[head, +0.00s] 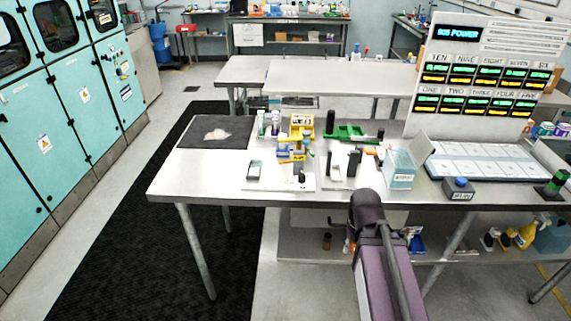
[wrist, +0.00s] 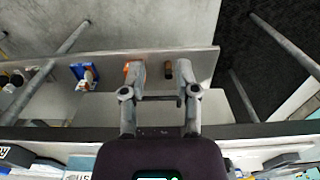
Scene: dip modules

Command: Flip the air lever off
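I cannot make out the air lever for certain in either view. The teal machine cabinets (head: 45,150) at the left of the head view carry a small panel with dark knobs (head: 120,70), too small to read. My gripper (wrist: 160,75) shows in the wrist view with its two fingers apart and nothing between them. It hangs in front of the workbench, with the lower shelf (wrist: 115,105) behind the fingers. In the head view my arm stands before the bench's front edge, and the gripper itself is hidden.
A lit display board (head: 485,75) stands at the right. Free floor with a dark mat (head: 130,220) lies between cabinets and bench.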

